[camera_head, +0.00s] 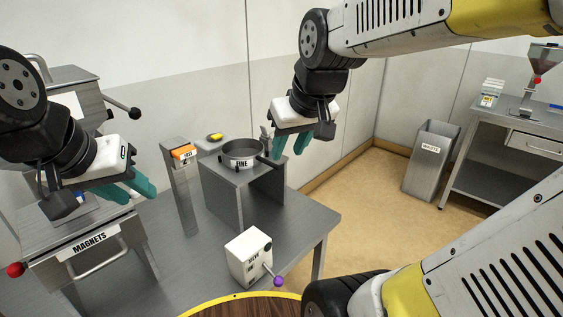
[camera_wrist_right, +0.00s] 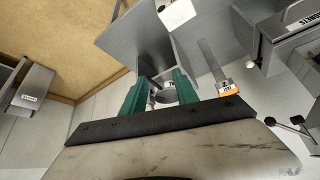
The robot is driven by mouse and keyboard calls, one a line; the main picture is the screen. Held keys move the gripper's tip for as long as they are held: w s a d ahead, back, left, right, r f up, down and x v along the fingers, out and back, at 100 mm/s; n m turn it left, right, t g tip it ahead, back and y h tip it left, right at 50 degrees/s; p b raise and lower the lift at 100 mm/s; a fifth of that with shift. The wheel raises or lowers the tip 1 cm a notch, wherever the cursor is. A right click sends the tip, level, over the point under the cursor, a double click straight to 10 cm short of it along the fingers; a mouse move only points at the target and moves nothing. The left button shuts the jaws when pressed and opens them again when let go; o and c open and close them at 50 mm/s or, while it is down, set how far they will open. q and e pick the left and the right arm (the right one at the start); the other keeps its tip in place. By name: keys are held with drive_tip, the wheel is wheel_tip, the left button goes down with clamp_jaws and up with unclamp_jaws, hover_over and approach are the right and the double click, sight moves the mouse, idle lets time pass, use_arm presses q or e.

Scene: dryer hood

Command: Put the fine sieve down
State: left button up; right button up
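The fine sieve (camera_head: 243,153), a round grey metal pan labelled FINE, sits on top of a grey metal stand (camera_head: 224,193). A dark handle reaches from it toward the right. My right gripper (camera_head: 290,156) is above and just right of the sieve, its teal fingers pointing down and spread apart. In the right wrist view the sieve (camera_wrist_right: 168,94) shows beyond the gap of the open fingers (camera_wrist_right: 159,92); nothing is clearly clamped. My left gripper (camera_head: 136,184) is at the left, over the MAGNETS unit, its teal fingers apart and empty.
An orange-labelled post (camera_head: 183,154) and a small plate with a yellow item (camera_head: 215,138) stand left of and behind the sieve. A white box with a purple-knobbed lever (camera_head: 248,255) is in front. The MAGNETS unit (camera_head: 90,240) is left. A waste bin (camera_head: 430,165) stands right.

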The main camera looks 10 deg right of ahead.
drive_tip(key=s+f+m+y, duration=0.1)
drive_tip(key=s, duration=0.5)
drive_tip(key=shift+s+a+f+m, duration=0.2)
drive_tip(key=shift+s+a+m, duration=0.1)
